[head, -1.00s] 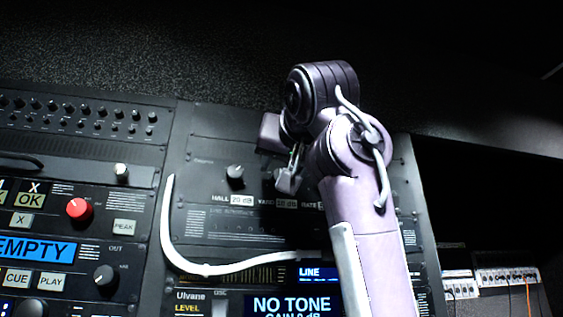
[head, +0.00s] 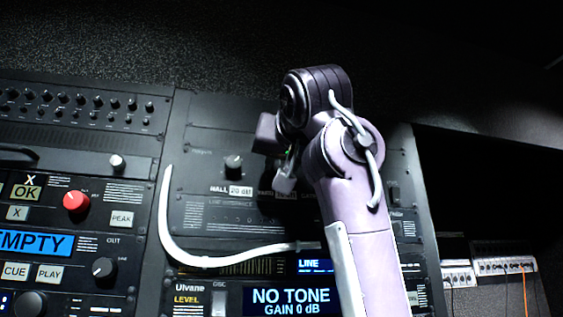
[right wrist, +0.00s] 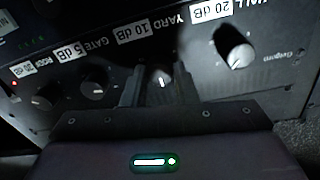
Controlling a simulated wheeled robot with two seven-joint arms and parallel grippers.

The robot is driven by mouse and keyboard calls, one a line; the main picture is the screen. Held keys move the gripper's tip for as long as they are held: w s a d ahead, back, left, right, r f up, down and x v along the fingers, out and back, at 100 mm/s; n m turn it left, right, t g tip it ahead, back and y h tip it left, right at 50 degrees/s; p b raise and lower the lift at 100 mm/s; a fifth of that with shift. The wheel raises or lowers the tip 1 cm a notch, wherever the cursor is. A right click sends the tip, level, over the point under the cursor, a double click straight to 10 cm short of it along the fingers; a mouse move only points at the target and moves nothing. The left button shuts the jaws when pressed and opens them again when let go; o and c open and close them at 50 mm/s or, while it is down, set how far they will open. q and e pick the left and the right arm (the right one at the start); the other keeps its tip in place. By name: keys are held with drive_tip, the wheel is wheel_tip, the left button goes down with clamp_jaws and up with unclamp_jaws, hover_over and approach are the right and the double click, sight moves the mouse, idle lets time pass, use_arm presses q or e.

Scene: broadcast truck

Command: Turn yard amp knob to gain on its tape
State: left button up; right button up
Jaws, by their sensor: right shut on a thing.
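The yard amp knob (right wrist: 161,79) is a dark knob with a short white pointer line, which stands about upright in the right wrist view. The white tape by it (right wrist: 150,35) reads YARD 10 dB. My right gripper (right wrist: 160,88) is shut on this knob, one finger on each side. In the head view my right gripper (head: 286,179) is at the dark amp panel (head: 205,165), where my arm hides the knob and part of the yard tape. My left gripper is not in view.
The hall knob (right wrist: 236,52), with its HALL 20 dB tape (right wrist: 225,16), is beside the yard knob. The gate knob (right wrist: 96,85) is on the other side. A white curved cable (head: 200,261) hangs below. A display (head: 291,300) reads NO TONE, GAIN 0 dB.

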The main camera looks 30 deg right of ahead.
drive_tip(key=shift+n, duration=0.3)
drive_tip(key=n, duration=0.3)
drive_tip(key=shift+n+b, duration=0.3)
drive_tip(key=shift+n, duration=1.8)
drive_tip(key=o, duration=1)
drive_tip(key=shift+w, duration=0.15)
